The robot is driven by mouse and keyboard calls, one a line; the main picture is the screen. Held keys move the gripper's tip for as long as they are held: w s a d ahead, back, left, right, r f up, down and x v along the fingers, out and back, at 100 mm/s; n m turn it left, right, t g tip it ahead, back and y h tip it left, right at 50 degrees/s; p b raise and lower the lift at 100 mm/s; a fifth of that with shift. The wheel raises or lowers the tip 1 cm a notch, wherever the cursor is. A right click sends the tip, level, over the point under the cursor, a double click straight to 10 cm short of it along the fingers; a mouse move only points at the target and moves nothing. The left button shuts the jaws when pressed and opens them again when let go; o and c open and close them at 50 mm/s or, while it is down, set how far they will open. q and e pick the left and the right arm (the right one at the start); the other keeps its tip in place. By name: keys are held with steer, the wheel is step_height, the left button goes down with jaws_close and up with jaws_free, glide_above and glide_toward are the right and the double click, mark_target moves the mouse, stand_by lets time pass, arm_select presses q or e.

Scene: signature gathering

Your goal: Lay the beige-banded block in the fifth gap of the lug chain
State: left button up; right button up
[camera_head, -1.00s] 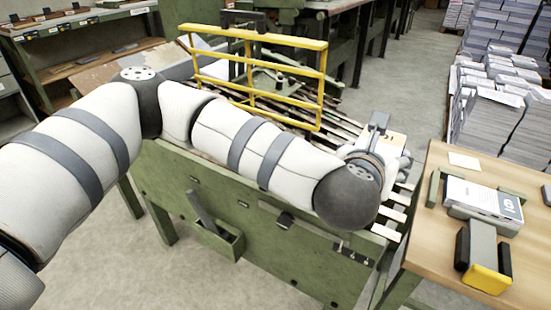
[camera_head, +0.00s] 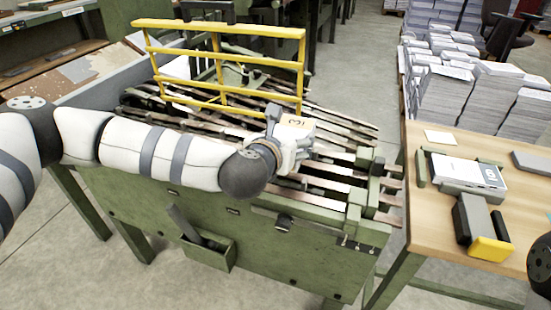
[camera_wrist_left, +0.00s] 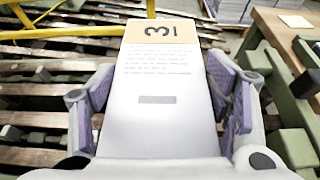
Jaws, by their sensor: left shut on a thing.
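The beige-banded block (camera_wrist_left: 155,95) is a white paper block with a beige strip marked 3 at its far end. My left gripper (camera_wrist_left: 165,105) is shut on it, with a purple-padded finger on either side. In the head view the block (camera_head: 296,122) and my left gripper (camera_head: 290,138) are over the lug chain (camera_head: 325,183), near the lower right corner of the yellow guard. The chain is a row of dark and pale bars on a green machine. The gaps below the block are partly hidden by it and the gripper. My right gripper is not in view.
The yellow guard frame (camera_head: 222,70) stands close beside the block. At right, a wooden table (camera_head: 425,230) bears another white block (camera_head: 460,170) in a green holder and a grey device (camera_head: 475,220) with a yellow end. Paper stacks (camera_head: 470,100) stand behind.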

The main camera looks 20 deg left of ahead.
arm_select(q)
steer(key=a+f, duration=0.1)
steer(key=f, duration=0.1)
steer(key=w+a+f, duration=0.1)
steer(key=f, duration=0.3)
steer(key=shift+w+a+f+b, duration=0.15)
steer(key=shift+a+f+b, duration=0.1)
steer(key=shift+a+b, duration=0.15)
steer(key=shift+f, duration=0.35)
steer(key=o, duration=1.5)
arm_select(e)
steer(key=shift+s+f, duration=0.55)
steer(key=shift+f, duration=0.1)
arm_select(q)
steer(key=shift+r, duration=0.1)
